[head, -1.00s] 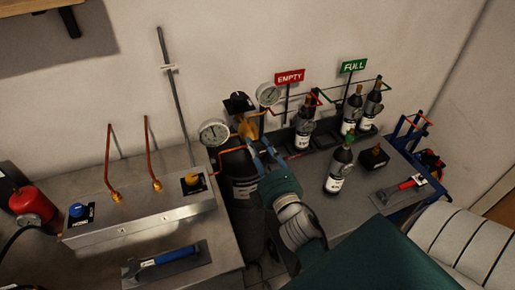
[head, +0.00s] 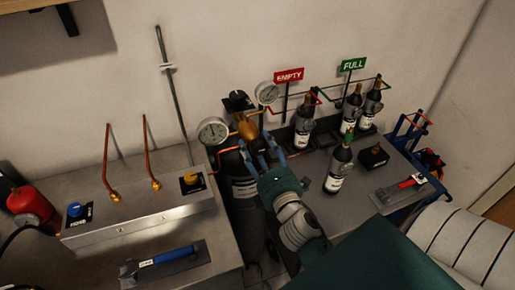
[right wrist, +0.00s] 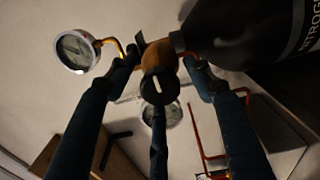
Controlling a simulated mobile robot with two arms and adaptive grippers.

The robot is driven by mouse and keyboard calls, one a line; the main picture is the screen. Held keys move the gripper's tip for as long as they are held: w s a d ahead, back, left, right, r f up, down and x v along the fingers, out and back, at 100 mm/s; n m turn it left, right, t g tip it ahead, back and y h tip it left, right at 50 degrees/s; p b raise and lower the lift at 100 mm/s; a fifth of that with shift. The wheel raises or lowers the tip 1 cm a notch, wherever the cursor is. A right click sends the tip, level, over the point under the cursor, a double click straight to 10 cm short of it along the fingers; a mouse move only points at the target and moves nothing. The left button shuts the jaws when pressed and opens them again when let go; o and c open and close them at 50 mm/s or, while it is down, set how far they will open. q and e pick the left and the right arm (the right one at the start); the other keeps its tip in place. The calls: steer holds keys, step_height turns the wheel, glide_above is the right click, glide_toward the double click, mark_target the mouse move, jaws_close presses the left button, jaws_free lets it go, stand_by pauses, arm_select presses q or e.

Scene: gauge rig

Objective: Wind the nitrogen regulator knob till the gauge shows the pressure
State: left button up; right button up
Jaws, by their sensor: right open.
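The black nitrogen cylinder (head: 243,190) stands upright between the benches, with a brass regulator (head: 245,125) on top. The dark round regulator knob (right wrist: 160,88) with a pale mark faces the right wrist camera. My right gripper (head: 262,148) is open at the regulator. In the right wrist view its fingers (right wrist: 160,75) spread around the knob; contact cannot be told. One round white gauge (head: 212,131) sits left of the regulator and another (head: 267,93) above right. Both also show in the right wrist view, but their readings are too small to tell. My left gripper is out of view.
A metal box (head: 140,215) with copper tubes, a blue knob and a yellow knob is at left. A blue-handled tool (head: 165,257) lies in front of it. Several dark bottles (head: 340,168) stand on the right bench, below red EMPTY (head: 289,76) and green FULL (head: 354,64) signs.

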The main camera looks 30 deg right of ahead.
steer(key=n+p, duration=0.1)
steer(key=n, duration=0.5)
steer(key=shift+r, duration=0.15)
steer(key=n+p, duration=0.1)
steer(key=n, duration=0.4)
steer(key=shift+r+n, duration=0.15)
steer(key=shift+n, duration=0.15)
steer(key=shift+s+a+f+n, duration=0.15)
steer(key=shift+s+f+n, duration=0.25)
steer(key=shift+n, duration=0.3)
steer(key=b+v, duration=0.5)
steer(key=v, duration=0.5)
steer(key=s+a+f+m+g, duration=0.1)
steer(key=f+m+g, duration=0.2)
steer(key=f, duration=1.2)
steer(key=s+a+f+m+g+y, duration=0.1)
steer(key=f+m, duration=0.5)
steer(key=f, duration=0.9)
steer(key=shift+s+f+g+y, duration=0.35)
steer(key=shift+s+g, duration=0.3)
steer(key=shift+g, duration=0.55)
